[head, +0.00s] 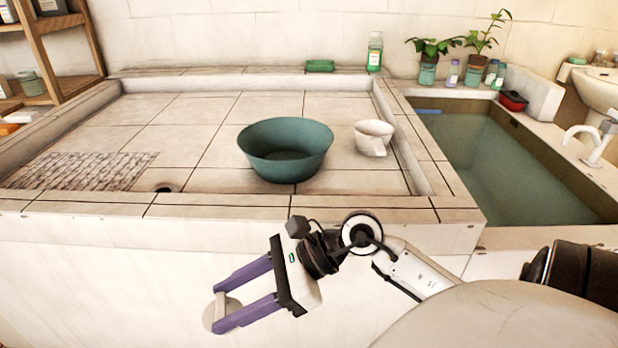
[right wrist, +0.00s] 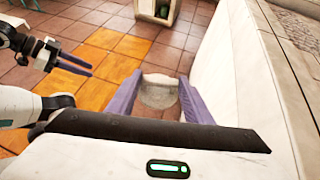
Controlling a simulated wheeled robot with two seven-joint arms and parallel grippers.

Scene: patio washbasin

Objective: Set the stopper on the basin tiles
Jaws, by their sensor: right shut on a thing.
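My right gripper (head: 221,312) is shut on the stopper (head: 218,309), a pale, rounded piece between its purple fingers. It is in front of the basin's front wall, below the rim. The stopper also shows in the right wrist view (right wrist: 158,95), between the fingertips, with the floor beyond. The basin tiles (head: 213,148) are the pale, dark-jointed bottom of the shallow basin. A dark drain hole (head: 166,188) is near its front left. My left gripper (right wrist: 75,64) shows only in the right wrist view, at the left, with its fingers apart and nothing seen between them.
A teal bowl (head: 286,150) and a white scoop-like cup (head: 373,137) stand on the tiles. A grey textured mat (head: 82,171) lies at the left. Bare tiles lie between mat and bowl. The raised front rim (head: 215,205) borders the basin. A water-filled trough (head: 510,165) is at right.

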